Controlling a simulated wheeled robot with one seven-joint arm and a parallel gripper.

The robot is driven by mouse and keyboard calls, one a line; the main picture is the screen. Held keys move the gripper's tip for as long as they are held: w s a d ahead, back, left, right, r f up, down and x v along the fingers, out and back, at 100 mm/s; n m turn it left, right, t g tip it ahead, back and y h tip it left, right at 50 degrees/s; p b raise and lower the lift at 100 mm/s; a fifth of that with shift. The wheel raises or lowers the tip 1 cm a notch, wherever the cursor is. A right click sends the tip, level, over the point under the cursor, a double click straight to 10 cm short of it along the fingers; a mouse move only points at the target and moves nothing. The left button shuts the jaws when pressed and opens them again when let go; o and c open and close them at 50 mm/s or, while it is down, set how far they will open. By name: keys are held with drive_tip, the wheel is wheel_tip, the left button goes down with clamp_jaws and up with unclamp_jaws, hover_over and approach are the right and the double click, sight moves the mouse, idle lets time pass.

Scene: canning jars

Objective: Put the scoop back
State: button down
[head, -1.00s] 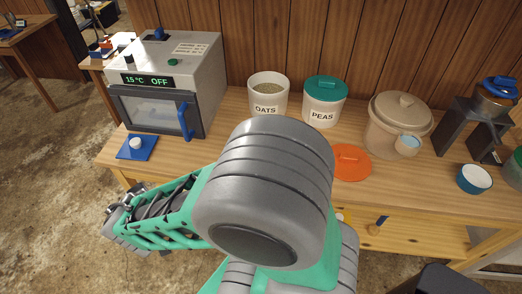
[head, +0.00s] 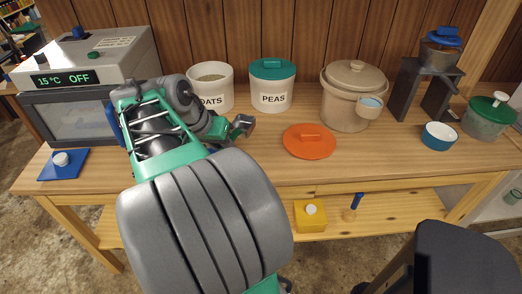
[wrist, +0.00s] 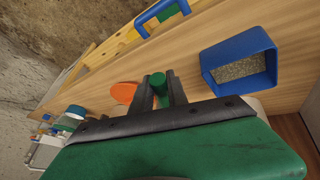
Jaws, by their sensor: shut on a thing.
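My gripper (head: 243,125) is over the counter, in front of the OATS jar (head: 212,100) and the PEAS jar (head: 271,92). In the wrist view its dark fingers (wrist: 160,92) are shut on a green rod-like handle (wrist: 158,82), which looks like the scoop's. A blue square-rimmed vessel (wrist: 240,68) with grain in it shows to the right; I cannot tell whether it is joined to the handle. The OATS jar is white, uncovered and holds grain; my arm partly covers it. The PEAS jar has a teal lid.
An orange lid (head: 309,141) lies on the counter right of my gripper. The oven (head: 85,85) is at left, a blue bowl (head: 439,136) at right.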

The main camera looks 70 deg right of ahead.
drive_tip(key=d+f, duration=0.3)
drive_tip(key=d, duration=0.1)
drive_tip(key=s+d+f, duration=0.1)
drive_tip(key=d+f, duration=0.1)
drive_tip(key=d, duration=0.2)
drive_tip(key=s+d+f, duration=0.1)
drive_tip(key=d+f, duration=0.2)
drive_tip(key=d, duration=0.1)
drive_tip(key=shift+s+f, duration=0.2)
drive_tip(key=shift+f, duration=0.15)
drive_tip(key=shift+d+f, duration=0.15)
drive_tip(key=shift+f, duration=0.8)
drive_tip(key=shift+d+f, duration=0.1)
drive_tip(key=shift+f, duration=0.85)
drive_tip(key=shift+f, duration=0.2)
drive_tip(key=c, duration=1.3)
unclamp_jaws()
